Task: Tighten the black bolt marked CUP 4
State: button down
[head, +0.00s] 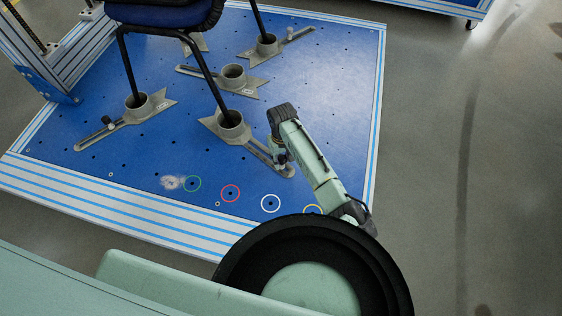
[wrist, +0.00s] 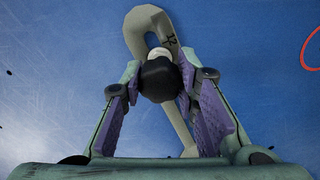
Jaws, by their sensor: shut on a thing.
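The black bolt (wrist: 160,80) has a round dark knob and stands in the slot of a grey slotted bar (wrist: 139,20). In the head view my gripper (head: 281,158) points down at the outer end of the slotted bar (head: 258,155) of the front right cup (head: 231,123). The bolt is hidden there behind my arm. A chair leg stands in this cup.
Other grey cups hold chair legs, such as the left cup (head: 139,102) and the rear right cup (head: 266,45). An empty-looking cup (head: 233,74) lies between. The dark chair (head: 160,14) rises behind my gripper. Coloured rings, including a white ring (head: 271,204), mark the clear front of the blue platform (head: 330,80).

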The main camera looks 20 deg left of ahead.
jog(key=shift+s+r+m+p, duration=0.1)
jog(key=shift+r+m+p, duration=0.1)
jog(key=shift+m+p, duration=1.25)
jog(key=shift+m, duration=0.15)
jog(key=shift+f+m, duration=0.2)
jog(key=shift+m, duration=0.2)
jog(key=c, duration=1.2)
grip_release()
jog(key=shift+c, duration=0.2)
jog(key=shift+r+n+p, duration=0.15)
jog(key=shift+n+p, duration=0.45)
jog(key=shift+n, duration=1.4)
